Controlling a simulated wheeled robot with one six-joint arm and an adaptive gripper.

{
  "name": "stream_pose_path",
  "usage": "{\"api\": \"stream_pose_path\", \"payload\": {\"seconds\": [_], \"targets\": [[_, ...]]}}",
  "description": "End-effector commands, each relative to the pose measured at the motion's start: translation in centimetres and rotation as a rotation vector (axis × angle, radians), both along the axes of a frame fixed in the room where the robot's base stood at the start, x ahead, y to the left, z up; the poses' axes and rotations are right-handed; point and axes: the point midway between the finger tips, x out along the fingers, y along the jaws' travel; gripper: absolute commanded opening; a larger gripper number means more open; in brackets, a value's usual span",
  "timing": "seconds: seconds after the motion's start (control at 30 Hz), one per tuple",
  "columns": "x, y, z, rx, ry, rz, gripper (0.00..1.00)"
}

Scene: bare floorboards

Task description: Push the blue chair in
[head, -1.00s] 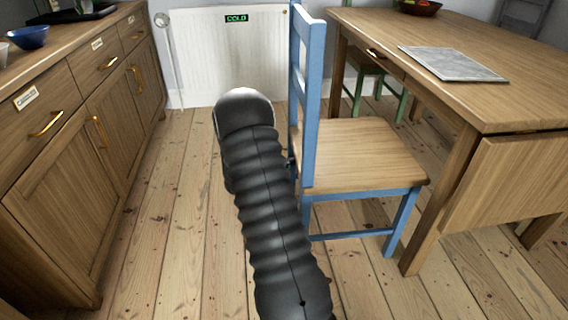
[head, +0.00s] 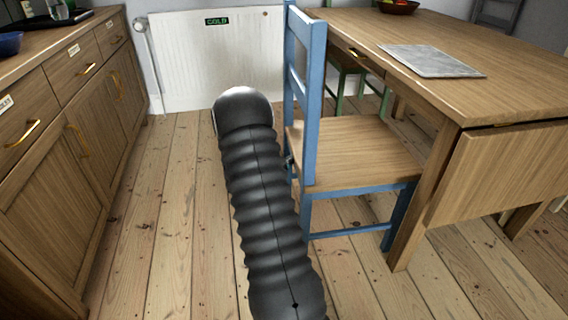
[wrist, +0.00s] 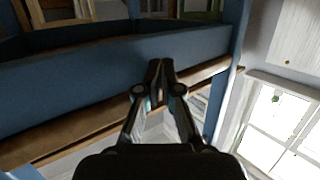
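The blue chair (head: 313,110) has a blue frame and a wooden seat (head: 360,150). In the head view it stands upright, its back to the left and its seat facing the wooden table (head: 455,75). The seat's right end is at the table's near leg. My gripper (wrist: 160,68) is shut, its fingertips together, in front of a blue chair rail (wrist: 90,75) in the wrist view. I cannot tell whether they touch. In the head view my arm hides most of the gripper, which is beside the chair back.
Wooden cabinets (head: 75,150) line the left side. A white radiator (head: 215,60) with a COLD sign is at the back wall. A green chair (head: 345,85) stands behind the blue one. Floorboards (head: 180,220) are clear between cabinets and chair.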

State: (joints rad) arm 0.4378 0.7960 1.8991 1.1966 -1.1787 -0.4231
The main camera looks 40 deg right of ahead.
Motion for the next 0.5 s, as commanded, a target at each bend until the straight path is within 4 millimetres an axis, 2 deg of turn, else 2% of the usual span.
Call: {"api": "stream_pose_path", "payload": {"seconds": [0.5], "targets": [[-1.6,-2.5,0.0,-0.001,-0.002,-0.007,0.0]]}}
